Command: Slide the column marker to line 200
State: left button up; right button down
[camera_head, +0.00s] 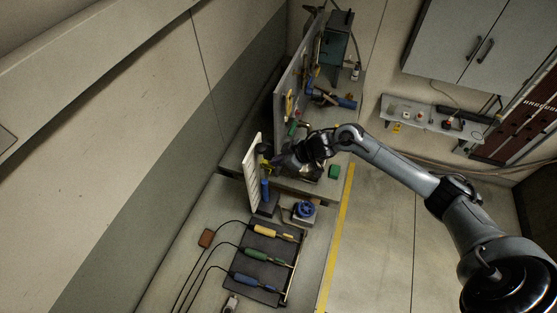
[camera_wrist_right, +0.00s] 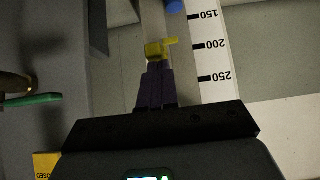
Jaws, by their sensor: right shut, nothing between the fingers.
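The yellow column marker (camera_wrist_right: 154,51) sits on a pale vertical column in the right wrist view. Its pointer sticks out right toward the white scale board (camera_wrist_right: 209,62), about level with line 200; the angle leaves the exact reading unclear. My right gripper (camera_wrist_right: 155,68) is shut with nothing between its dark fingers. Their tips are right at the marker's near edge; whether they touch cannot be told. In the head view the white scale board (camera_head: 252,178) stands upright, with my right gripper (camera_head: 273,163) beside it and the small yellow marker mostly hidden. My left gripper is not in view.
A blue cylinder (camera_head: 265,191) stands beside the board. A blue round part (camera_head: 305,209) and a dark mat (camera_head: 262,277) with several colored-handled tools lie nearer. A green block (camera_head: 334,171) lies right of the gripper. Tools hang on an upright panel (camera_head: 288,95) behind.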

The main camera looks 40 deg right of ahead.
jog(key=shift+f, duration=0.2)
jog(key=shift+f, duration=0.5)
jog(key=shift+r+p, duration=0.1)
jog(key=shift+p, duration=0.2)
